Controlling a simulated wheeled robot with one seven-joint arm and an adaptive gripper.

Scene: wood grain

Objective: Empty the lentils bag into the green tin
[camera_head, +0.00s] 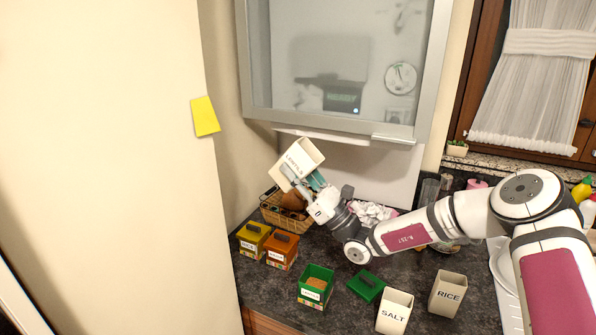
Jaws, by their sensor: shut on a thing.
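My gripper (313,184) is shut on the lentils bag (298,160), a cream box-shaped container with a dark printed label that is hard to read. The bag is tilted and held up in the air at the back, above the wicker basket. The green tin (316,290) stands open on the dark counter, in front of the bag and apart from it. It has a white label and something orange-brown shows inside. A green lid (366,286) with a dark handle lies on the counter to the right of the tin. The bag's contents cannot be made out.
A yellow tin (252,238) and an orange tin (281,250) stand closed at left. Cream SALT (394,311) and RICE (447,293) containers stand at front right. A wicker basket (285,214) sits behind. A grey-framed cabinet (340,70) hangs above the counter (340,316).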

